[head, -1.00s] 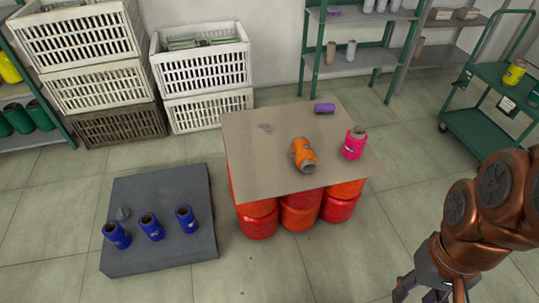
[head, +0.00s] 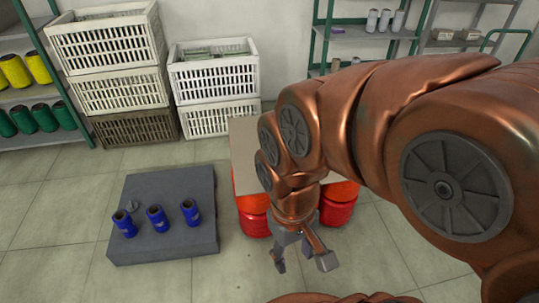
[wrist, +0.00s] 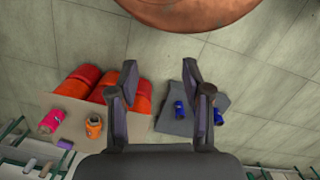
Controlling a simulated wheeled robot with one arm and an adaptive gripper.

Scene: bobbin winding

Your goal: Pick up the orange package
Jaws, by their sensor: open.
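The orange package (wrist: 94,126) is an orange spool that shows in the wrist view, left of my gripper, on a tan board. In the head view my arm hides it. My gripper (head: 303,262) is open and empty, in front of the board's near edge in the head view. In the wrist view my gripper (wrist: 158,68) has its fingers spread, with bare floor between and beyond them. The gripper and the orange package are clearly apart.
The tan board (head: 241,135) rests on several red drums (head: 336,212). A pink spool (wrist: 51,121) and a purple spool (wrist: 65,144) stand or lie near the orange one. A grey platform (head: 165,237) at left holds blue spools (head: 157,218). Crates (head: 214,80) stand behind.

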